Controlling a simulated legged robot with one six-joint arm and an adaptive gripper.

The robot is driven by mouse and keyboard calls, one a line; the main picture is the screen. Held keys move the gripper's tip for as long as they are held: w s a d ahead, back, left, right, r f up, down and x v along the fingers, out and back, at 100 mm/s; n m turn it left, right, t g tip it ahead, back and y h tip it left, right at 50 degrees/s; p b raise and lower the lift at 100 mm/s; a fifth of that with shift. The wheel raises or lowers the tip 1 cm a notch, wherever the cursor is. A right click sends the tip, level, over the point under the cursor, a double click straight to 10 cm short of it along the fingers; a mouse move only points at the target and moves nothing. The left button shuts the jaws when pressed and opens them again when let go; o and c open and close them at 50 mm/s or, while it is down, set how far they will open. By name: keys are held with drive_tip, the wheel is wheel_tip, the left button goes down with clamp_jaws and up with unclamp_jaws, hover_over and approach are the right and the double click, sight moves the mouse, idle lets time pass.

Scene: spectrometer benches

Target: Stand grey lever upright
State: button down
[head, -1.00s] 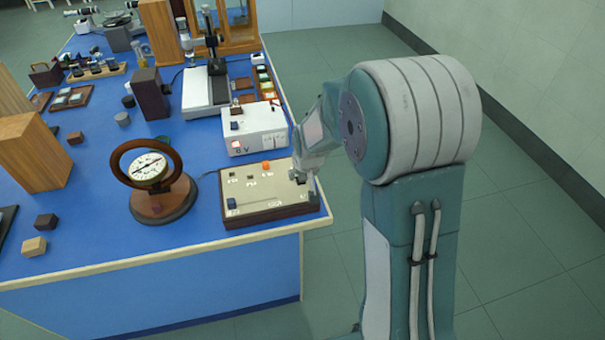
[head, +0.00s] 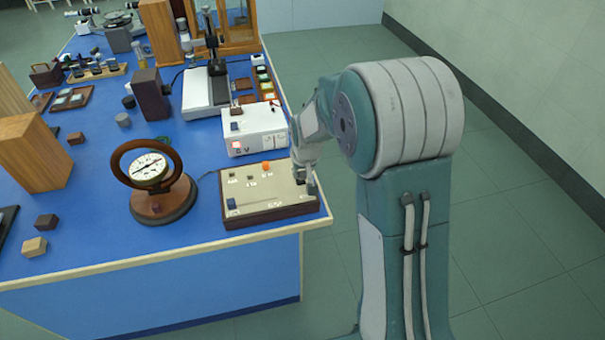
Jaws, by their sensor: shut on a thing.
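The control box (head: 270,206) has a beige top and brown sides and sits at the front right corner of the blue bench. On its top are an orange button (head: 266,165), a dark blue switch (head: 231,204) and small dark switches. My gripper (head: 309,187) is low at the box's right end, shut on the grey lever. The fingers and the small picture hide most of the lever, so its tilt cannot be told.
A round dial gauge (head: 150,172) on a wooden stand is left of the box. A white power unit (head: 254,132) stands behind it. Wooden blocks (head: 34,247) lie at the far left. Open floor (head: 520,240) is to the right.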

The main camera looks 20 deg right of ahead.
drive_tip(key=shift+w+g, duration=0.6)
drive_tip(key=shift+g, duration=0.5)
drive_tip(key=shift+w+g, duration=0.55)
drive_tip(key=shift+g, duration=0.55)
drive_tip(key=shift+c, duration=2.4)
unclamp_jaws()
drive_tip(key=shift+r, duration=0.1)
wheel_tip(320, 180, up, 12)
drive_tip(key=w, duration=0.1)
drive_tip(key=shift+w, duration=0.15)
drive_tip(key=shift+a, duration=0.1)
